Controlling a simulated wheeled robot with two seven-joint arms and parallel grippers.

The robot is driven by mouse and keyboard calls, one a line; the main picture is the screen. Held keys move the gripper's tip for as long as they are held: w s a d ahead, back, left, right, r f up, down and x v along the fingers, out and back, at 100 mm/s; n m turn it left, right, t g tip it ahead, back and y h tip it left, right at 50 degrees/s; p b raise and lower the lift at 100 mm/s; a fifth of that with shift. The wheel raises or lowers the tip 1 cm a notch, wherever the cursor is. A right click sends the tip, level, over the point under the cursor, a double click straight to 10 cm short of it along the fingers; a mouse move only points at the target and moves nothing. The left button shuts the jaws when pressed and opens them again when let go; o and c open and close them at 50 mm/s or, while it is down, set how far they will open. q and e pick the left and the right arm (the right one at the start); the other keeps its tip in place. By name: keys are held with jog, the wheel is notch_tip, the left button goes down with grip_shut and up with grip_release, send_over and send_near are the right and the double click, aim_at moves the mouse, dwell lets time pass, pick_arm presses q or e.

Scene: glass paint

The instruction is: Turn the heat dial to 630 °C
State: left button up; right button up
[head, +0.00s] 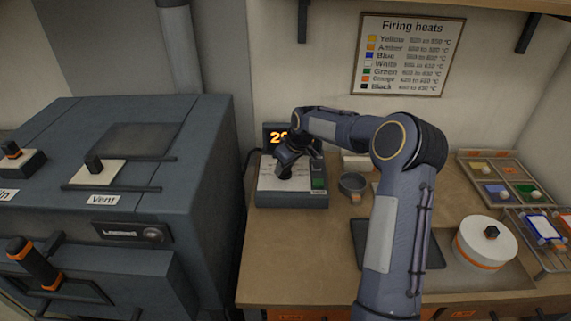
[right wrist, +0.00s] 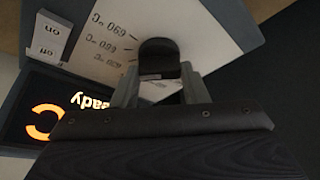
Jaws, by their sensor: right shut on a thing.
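The heat controller (head: 290,200) is a grey box with a pale top plate, standing on the bench beside the kiln. My right gripper (head: 285,168) is over the plate and shut on the heat dial. In the right wrist view the dial (right wrist: 158,52) is a black knob between the fingers (right wrist: 158,88). Several temperature marks (right wrist: 105,45) show beside it, upside down; I cannot tell which one the dial points to. The display (head: 276,136) glows orange and starts with a 2; the arm hides the rest. My left gripper is not in view.
The dark kiln (head: 120,180) fills the left. A Firing heats chart (head: 409,54) hangs on the wall. A grey cup (head: 352,184) stands right of the controller. A white round pot (head: 485,245) and paint trays (head: 500,168) are at the right. An on/off switch (right wrist: 46,36) is near the dial.

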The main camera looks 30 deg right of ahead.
aim_at(294, 179)
jog(key=shift+d+n+y, duration=0.1)
jog(key=shift+n+y, duration=0.3)
jog(key=shift+n, duration=0.9)
jog(key=shift+g, duration=0.3)
jog(key=o, duration=1)
jog(key=b+v, duration=0.1)
jog(key=v, duration=0.7)
